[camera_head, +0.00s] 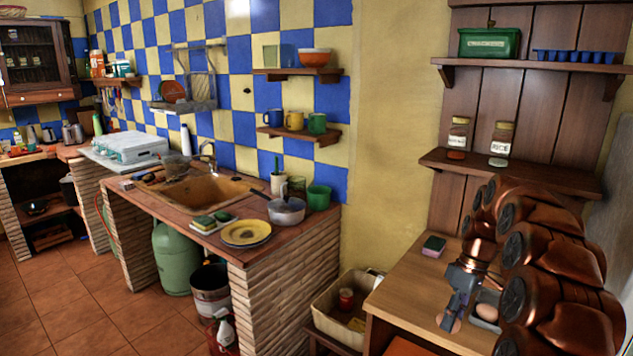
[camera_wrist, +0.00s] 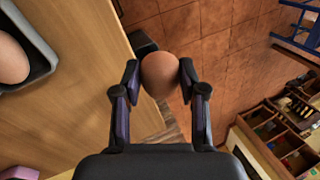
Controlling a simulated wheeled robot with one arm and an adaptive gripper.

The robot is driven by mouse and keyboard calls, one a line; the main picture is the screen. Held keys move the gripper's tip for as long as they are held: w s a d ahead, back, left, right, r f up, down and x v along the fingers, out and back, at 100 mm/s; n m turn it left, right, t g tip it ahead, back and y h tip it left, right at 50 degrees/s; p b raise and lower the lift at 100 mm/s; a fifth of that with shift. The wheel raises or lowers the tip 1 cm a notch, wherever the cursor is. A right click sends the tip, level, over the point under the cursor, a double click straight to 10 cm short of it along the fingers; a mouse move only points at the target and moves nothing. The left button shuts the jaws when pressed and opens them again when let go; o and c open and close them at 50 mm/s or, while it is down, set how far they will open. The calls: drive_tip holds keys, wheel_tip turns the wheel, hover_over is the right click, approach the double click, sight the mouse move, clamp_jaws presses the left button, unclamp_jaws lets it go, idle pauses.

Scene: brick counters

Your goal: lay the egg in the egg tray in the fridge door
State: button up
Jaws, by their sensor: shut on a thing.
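My gripper (camera_wrist: 160,75) is shut on a brown egg (camera_wrist: 160,72) in the wrist view, with one finger on each side of it. In the head view my gripper (camera_head: 452,318) is at the lower right, in front of the wooden table, and the held egg is largely hidden by the fingers. A second egg (camera_wrist: 8,58) lies in a dark tray (camera_wrist: 40,62) on the table at the left of the wrist view. That egg also shows in the head view (camera_head: 487,312), right of my gripper. I cannot make out a fridge or its door tray.
The wooden table (camera_head: 400,298) carries a sponge (camera_head: 434,246) near its back. A basket (camera_head: 335,305) stands left of it. Shelves with jars (camera_head: 501,138) hang behind. The tiled floor (camera_wrist: 215,45) beyond the table edge is open; a shelf unit (camera_wrist: 285,130) stands at lower right.

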drive_tip(key=a+f+m+t+p, duration=0.1)
drive_tip(key=a+f+m, duration=0.2)
drive_tip(key=a, duration=0.3)
drive_tip(key=a+f+m+t+y+p, duration=0.1)
drive_tip(key=a+f+m, duration=0.2)
drive_tip(key=a+m, duration=0.2)
drive_tip(key=shift+s+a, duration=0.2)
drive_tip(key=shift+a, duration=0.85)
